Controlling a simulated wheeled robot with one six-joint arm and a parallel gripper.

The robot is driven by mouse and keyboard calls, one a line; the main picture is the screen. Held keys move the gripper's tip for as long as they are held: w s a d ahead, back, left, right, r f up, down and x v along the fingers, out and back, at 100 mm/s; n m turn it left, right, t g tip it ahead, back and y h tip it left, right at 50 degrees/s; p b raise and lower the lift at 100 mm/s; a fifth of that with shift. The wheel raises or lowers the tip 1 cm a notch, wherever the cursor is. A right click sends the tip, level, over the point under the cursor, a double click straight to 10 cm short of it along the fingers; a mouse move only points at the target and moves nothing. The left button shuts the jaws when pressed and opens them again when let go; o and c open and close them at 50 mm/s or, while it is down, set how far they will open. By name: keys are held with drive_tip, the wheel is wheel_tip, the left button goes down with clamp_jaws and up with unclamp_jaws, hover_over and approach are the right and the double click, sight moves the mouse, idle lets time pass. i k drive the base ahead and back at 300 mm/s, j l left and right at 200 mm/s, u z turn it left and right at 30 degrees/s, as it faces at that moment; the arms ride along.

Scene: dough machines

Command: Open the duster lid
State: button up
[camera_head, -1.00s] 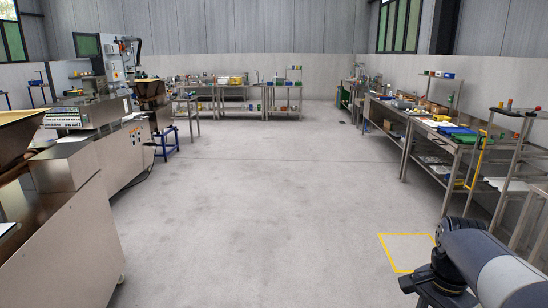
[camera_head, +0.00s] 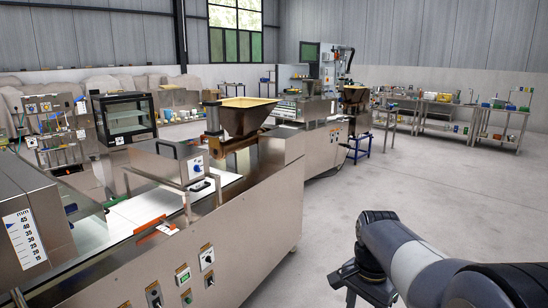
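A long steel dough machine line (camera_head: 240,225) runs from the lower left towards the back. On it stands a steel hopper (camera_head: 246,122) with a tan rim, and nearer a steel box (camera_head: 160,168) with a dark handle and a blue dial. I cannot tell for certain which part is the duster, and no raised lid shows. My gripper (camera_head: 355,283) is a dark shape at the lower right, in front of my grey arm. It is over the floor, apart from the machines, and its fingers are not clear.
A white belt (camera_head: 130,212) lies along the near machine. A glass-fronted case (camera_head: 126,116) and a rack (camera_head: 58,135) stand behind it. Workbenches (camera_head: 440,105) line the back right. The grey floor (camera_head: 450,200) right of the machines is clear.

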sight(178, 152)
drive_tip(key=u, duration=1.05)
